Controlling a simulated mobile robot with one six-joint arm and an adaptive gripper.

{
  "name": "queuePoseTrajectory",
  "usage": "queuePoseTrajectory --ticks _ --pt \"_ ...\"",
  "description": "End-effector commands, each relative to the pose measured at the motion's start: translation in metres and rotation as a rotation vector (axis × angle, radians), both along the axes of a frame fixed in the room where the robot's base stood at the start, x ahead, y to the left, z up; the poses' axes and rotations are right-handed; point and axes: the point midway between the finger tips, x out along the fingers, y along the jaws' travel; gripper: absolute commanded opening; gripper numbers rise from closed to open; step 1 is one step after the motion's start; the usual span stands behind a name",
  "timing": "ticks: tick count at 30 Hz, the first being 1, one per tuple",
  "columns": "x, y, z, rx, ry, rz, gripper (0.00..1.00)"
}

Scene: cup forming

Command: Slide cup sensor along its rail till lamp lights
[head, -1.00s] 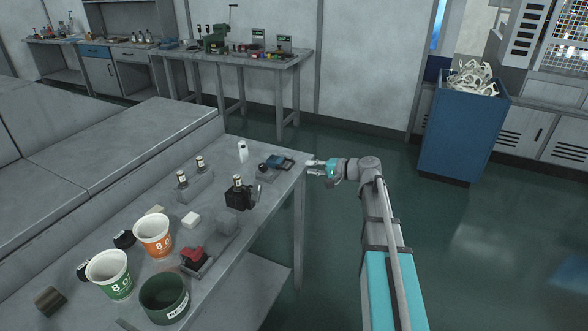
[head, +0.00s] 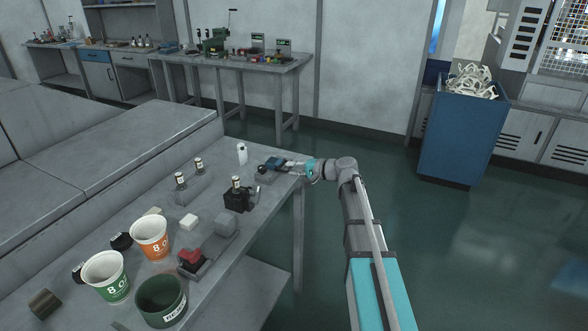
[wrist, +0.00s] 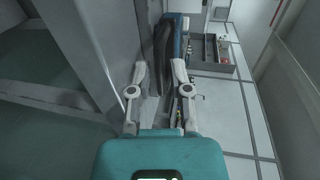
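A small blue block on a dark base (head: 274,163) sits at the far right end of the grey table; it looks like the sensor on its rail, but it is too small to be sure. My gripper (head: 291,167) is at the table's right edge, level with the block and right beside it. In the wrist view, the fingers of my gripper (wrist: 159,70) are spread. A dark upright part (wrist: 163,45) with a blue side (wrist: 179,38) shows between and just beyond the fingertips. I cannot tell whether they touch it. I cannot make out a lit lamp.
A white bottle-like item (head: 242,153) stands left of the block. A black fixture (head: 238,199) stands nearer, then an orange cup (head: 149,238), a green cup (head: 105,276) and a dark green bin (head: 161,301). The floor right of the table (head: 420,250) is clear.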

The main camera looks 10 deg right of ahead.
Motion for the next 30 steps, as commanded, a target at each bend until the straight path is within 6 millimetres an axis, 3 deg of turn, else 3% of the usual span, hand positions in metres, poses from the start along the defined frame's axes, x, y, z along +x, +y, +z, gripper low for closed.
queuePoseTrajectory --ticks 1,3,23,24,26,30 --pt "0.0 0.0001 0.0 0.0 0.0 0.0 0.12" --pt "-0.0001 0.0002 0.0 0.0 0.0 0.0 0.0" --pt "-0.0036 0.0034 -0.0004 -0.001 0.0 0.002 0.0" --pt "-0.0035 0.0035 -0.0004 -0.001 0.0 0.002 0.13" --pt "-0.0036 0.0035 -0.0004 -0.001 0.0 0.002 0.24" --pt "-0.0035 0.0037 -0.0003 -0.001 0.0 0.002 0.27"
